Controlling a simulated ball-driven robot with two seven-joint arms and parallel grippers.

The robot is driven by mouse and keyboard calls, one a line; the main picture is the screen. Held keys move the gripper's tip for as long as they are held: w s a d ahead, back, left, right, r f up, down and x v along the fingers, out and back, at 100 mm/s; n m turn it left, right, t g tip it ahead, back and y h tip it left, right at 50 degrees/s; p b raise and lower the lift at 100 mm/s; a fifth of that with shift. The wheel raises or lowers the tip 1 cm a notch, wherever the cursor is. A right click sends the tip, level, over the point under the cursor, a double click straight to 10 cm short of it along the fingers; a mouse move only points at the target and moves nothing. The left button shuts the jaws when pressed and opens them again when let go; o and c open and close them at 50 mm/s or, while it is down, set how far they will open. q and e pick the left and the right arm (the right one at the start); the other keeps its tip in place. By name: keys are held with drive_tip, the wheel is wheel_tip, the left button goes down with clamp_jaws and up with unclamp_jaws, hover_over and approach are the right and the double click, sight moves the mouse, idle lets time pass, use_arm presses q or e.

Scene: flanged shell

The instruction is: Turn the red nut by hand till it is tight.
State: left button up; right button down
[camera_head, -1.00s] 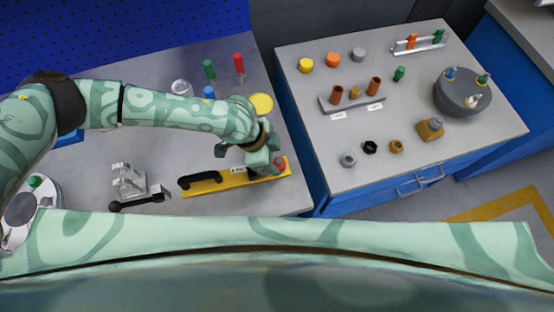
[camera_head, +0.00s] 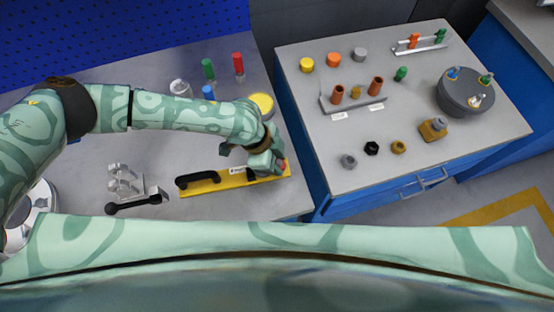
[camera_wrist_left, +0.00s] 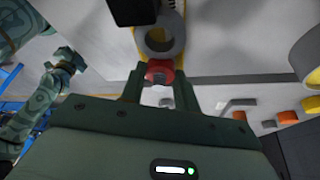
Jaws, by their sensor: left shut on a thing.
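The red nut (camera_wrist_left: 159,70) sits between the two fingers of my left gripper (camera_wrist_left: 159,84), which is shut on it. In the head view the left gripper (camera_head: 277,163) is at the right end of a yellow bar (camera_head: 216,184) with a black handle (camera_head: 198,180), and only a little red of the nut (camera_head: 285,164) shows. In the wrist view a grey ring-shaped part (camera_wrist_left: 160,38) lies just beyond the nut. The thread under the nut is hidden. Another patterned arm, seemingly mine, ends in a gripper (camera_wrist_left: 66,60) at the left of the wrist view; its jaws are unclear.
A clear fixture (camera_head: 122,180) and black lever (camera_head: 133,204) lie left of the bar. A yellow disc (camera_head: 261,104) and green (camera_head: 208,68) and red (camera_head: 238,63) cylinders stand behind. The right-hand table (camera_head: 310,110) holds several small parts, across a gap.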

use_arm(q)
drive_tip(key=shift+w+f+m+g+b, duration=0.1)
drive_tip(key=shift+f+m+g+b, duration=0.1)
drive_tip(key=shift+m+g+b, duration=0.65)
drive_tip(key=shift+r+m, duration=0.15)
drive_tip(key=shift+m, duration=0.7)
drive_tip(key=shift+r, duration=0.1)
drive_tip(key=o, duration=1)
drive_tip(key=shift+r, duration=0.1)
drive_tip(key=p+v, duration=0.3)
drive_tip(key=v, duration=1.3)
drive_tip(key=shift+d+r, duration=0.15)
